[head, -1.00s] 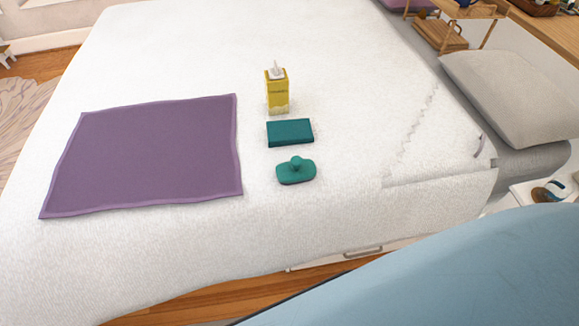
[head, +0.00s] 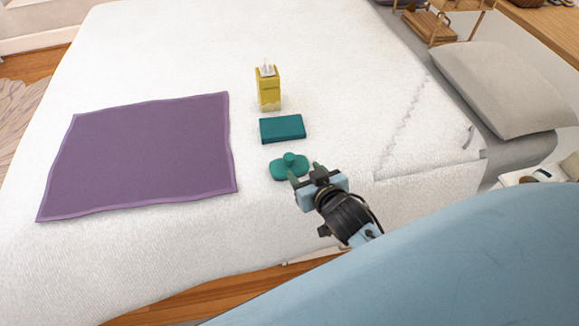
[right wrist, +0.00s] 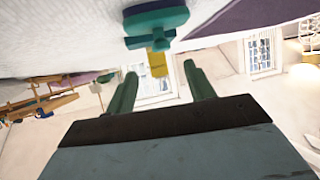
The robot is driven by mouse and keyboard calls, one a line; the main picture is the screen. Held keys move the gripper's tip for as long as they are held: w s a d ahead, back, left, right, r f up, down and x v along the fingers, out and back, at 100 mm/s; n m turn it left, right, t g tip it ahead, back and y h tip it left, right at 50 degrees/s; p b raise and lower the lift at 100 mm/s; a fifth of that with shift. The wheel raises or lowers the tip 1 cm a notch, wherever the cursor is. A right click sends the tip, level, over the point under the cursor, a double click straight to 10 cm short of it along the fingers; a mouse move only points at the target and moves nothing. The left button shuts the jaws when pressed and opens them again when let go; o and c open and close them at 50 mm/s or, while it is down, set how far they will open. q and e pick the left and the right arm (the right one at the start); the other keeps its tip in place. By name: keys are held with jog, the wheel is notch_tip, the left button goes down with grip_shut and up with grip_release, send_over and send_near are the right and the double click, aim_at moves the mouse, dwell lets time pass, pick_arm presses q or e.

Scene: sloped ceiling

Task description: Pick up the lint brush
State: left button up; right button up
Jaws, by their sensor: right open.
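The lint brush (head: 289,168) is a teal, rounded pad with a knob on top. It lies on the white bed, in front of a teal box. In the right wrist view, which is upside down, the brush (right wrist: 156,22) shows near the top edge, beyond the fingers. My right gripper (head: 304,174) is open and empty, just right of and in front of the brush in the head view. Its two green fingers (right wrist: 160,76) are spread apart in the right wrist view. I see no contact with the brush. My left gripper is not in view.
The flat teal box (head: 282,129) lies behind the brush, and a yellow bottle-like box (head: 268,90) stands behind that. A purple cloth (head: 140,155) lies flat to the left. A grey pillow (head: 505,88) is at right. Much of the white bed (head: 170,50) is clear.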

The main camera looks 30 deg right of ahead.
aim_at(292, 160)
jog(key=b+x, duration=0.1)
jog(key=x, duration=0.4)
jog(key=shift+w+f, duration=0.2)
jog(key=shift+w, duration=0.2)
jog(key=b+x, duration=0.1)
jog(key=x, duration=0.3)
jog(key=shift+w+a+f, duration=0.1)
jog(key=shift+w+f, duration=0.05)
jog(key=shift+f, duration=0.2)
jog(key=shift+w, duration=0.2)
jog(key=shift+c, duration=0.3)
jog(key=c, duration=0.9)
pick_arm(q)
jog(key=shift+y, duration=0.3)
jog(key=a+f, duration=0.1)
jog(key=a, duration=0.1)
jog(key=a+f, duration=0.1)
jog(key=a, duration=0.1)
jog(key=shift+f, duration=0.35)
pick_arm(e)
jog(key=shift+c, duration=0.5)
